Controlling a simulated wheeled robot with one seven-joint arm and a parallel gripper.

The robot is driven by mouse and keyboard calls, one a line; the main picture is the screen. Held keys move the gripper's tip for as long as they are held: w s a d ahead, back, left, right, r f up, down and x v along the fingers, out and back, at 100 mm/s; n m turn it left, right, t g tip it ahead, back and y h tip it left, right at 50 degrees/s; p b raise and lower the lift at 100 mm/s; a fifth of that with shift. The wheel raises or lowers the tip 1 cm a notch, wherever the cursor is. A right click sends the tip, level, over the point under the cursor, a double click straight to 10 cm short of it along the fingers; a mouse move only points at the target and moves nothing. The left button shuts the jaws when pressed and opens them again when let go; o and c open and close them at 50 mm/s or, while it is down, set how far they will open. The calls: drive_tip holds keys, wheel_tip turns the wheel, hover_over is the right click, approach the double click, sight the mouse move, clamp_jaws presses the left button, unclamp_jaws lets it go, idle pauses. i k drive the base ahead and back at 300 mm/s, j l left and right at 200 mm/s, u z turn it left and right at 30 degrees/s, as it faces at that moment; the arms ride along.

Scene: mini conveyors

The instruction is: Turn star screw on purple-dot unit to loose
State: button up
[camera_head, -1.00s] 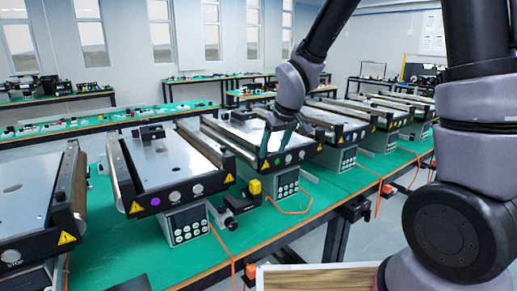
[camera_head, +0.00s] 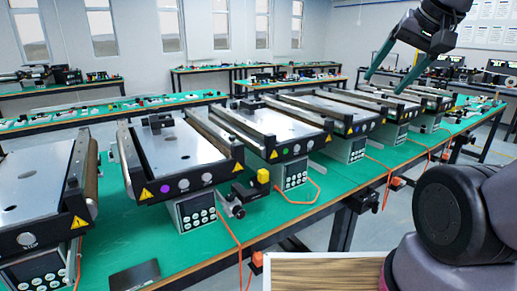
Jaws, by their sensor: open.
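The purple-dot unit (camera_head: 187,150) is a mini conveyor with a grey metal top plate and a black front bar. The purple dot (camera_head: 165,188) sits on that bar, left of a round silver button.
A green-dot unit (camera_head: 262,130) stands right of the purple-dot unit, with more conveyors beyond. Another conveyor (camera_head: 30,185) stands close on the left. Orange cables hang over the table's front edge. A dark flat plate (camera_head: 134,279) lies on the green tabletop (camera_head: 195,250).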

sight(229, 198)
drive_tip(key=k+j+u, duration=0.1)
drive_tip(key=k+u, duration=0.25)
drive_tip(key=k+j+u, duration=0.15)
drive_tip(key=u, duration=0.2)
drive_tip(key=k+j+u, duration=0.35)
drive_tip(key=i+l, duration=0.05)
drive_tip(key=i, duration=0.05)
